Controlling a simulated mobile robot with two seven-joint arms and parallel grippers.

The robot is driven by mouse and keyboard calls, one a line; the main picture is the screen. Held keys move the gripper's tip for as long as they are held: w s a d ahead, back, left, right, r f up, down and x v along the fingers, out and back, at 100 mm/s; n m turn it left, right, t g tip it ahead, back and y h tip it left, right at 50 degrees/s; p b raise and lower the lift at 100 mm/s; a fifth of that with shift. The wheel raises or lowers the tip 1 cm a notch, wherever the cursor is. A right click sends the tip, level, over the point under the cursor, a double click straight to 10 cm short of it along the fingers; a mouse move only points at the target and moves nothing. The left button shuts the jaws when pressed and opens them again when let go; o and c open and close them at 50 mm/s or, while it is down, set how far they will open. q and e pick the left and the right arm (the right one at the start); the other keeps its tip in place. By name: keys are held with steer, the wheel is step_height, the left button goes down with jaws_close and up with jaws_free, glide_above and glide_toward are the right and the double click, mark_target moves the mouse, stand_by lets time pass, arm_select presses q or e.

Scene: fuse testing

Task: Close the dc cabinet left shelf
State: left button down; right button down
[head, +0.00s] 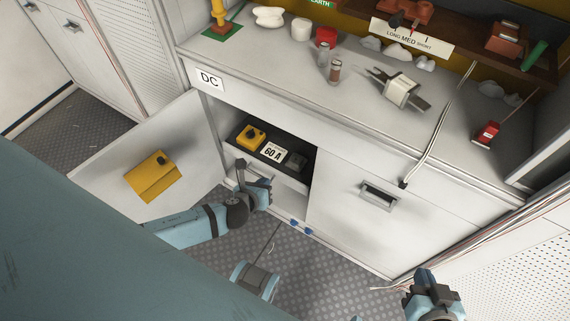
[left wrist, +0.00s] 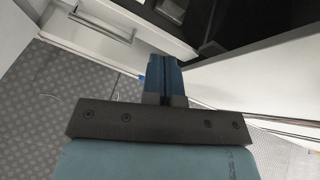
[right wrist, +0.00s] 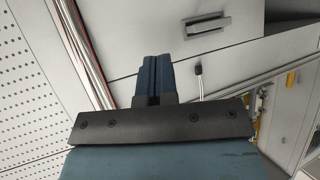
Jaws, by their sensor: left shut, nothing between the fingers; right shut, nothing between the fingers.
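The DC cabinet's left compartment stands open under the DC label (head: 209,79). Its white door (head: 104,166) is swung out to the left and carries a yellow box (head: 152,177). The dark left shelf (head: 252,154) inside holds a yellow device (head: 250,137), a 60 A label (head: 273,151) and a dark block (head: 296,162). My left gripper (head: 265,188) is shut and empty, low in front of the shelf; contact is unclear. Its closed fingers (left wrist: 163,80) show in the left wrist view, near a white front with a bar handle (left wrist: 100,26). My right gripper (head: 432,284) is shut and empty at lower right, also in the right wrist view (right wrist: 153,80).
The closed right cabinet door (head: 352,222) has a recessed handle (head: 379,197). The white worktop (head: 270,62) above holds tools and several small parts. A white cable (head: 438,130) hangs over its edge. Small blue items (head: 301,228) lie low at the cabinet base. Patterned floor (head: 310,265) is open in front.

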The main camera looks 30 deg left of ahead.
arm_select(q)
step_height(320, 180, down, 2)
steer(key=m+h, duration=0.1)
steer(key=m, duration=0.3)
steer(key=b, duration=0.3)
glide_toward(289, 161)
step_height(289, 161, down, 4)
steer(key=w, duration=0.4)
steer(key=shift+w+d+b, duration=0.15)
steer(key=shift+w+b, duration=0.15)
steer(key=shift+b, duration=0.05)
steer(key=shift+w, duration=0.7)
arm_select(e)
steer(key=shift+w+a+r+t+y, duration=0.25)
steer(key=shift+a+t+y, duration=0.15)
steer(key=shift+a+t, duration=0.1)
arm_select(q)
steer(key=shift+w, duration=0.1)
